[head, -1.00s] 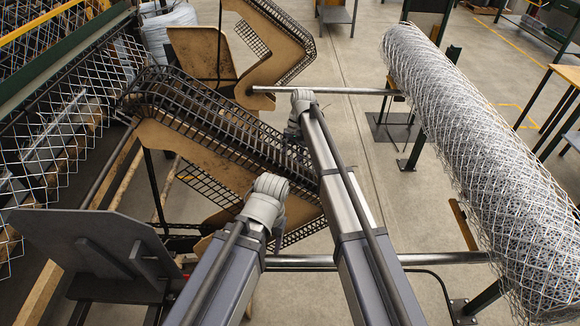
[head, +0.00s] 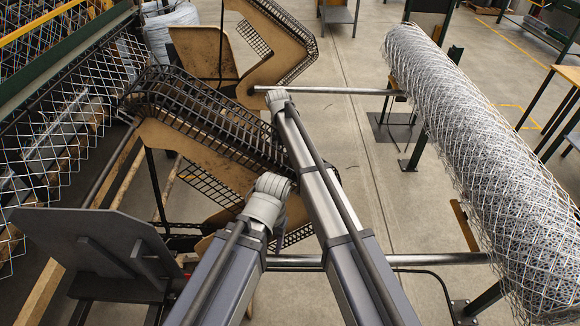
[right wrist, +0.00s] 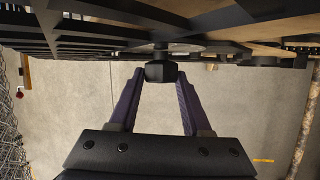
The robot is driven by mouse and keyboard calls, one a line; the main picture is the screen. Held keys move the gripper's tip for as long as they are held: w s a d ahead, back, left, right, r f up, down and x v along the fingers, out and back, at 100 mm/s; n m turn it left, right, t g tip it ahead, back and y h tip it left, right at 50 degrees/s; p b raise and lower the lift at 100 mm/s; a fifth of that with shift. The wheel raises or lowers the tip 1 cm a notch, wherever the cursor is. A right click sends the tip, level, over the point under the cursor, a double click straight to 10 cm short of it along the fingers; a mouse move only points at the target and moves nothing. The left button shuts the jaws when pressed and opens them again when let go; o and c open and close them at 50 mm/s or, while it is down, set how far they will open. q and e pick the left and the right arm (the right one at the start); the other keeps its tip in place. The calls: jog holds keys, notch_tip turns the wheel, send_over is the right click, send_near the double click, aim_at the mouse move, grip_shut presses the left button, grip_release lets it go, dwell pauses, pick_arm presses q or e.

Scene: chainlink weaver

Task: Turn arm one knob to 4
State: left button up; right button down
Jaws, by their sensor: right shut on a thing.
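A dark, blocky knob (right wrist: 160,70) shows in the right wrist view, on a short stem under a dark slatted frame. My right gripper (right wrist: 160,76) is shut on this knob, with one finger on each side. No number or pointer on the knob is readable. In the head view my right arm reaches to the guide frame (head: 165,140), a tan panel with black mesh edges, and its wrist hides the gripper and the knob. My left arm ends at its wrist lower in the head view, and its gripper fingers are hidden.
A large roll of wire mesh (head: 465,150) lies at the right on a stand. Flat mesh (head: 55,145) hangs at the left beside a green beam. A grey plate (head: 85,240) stands at the lower left.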

jog(key=shift+c, duration=1.8)
grip_release()
jog(key=shift+r, duration=0.1)
jog(key=p+v, duration=0.7)
jog(key=shift+r, duration=0.3)
jog(key=shift+w+a, duration=0.1)
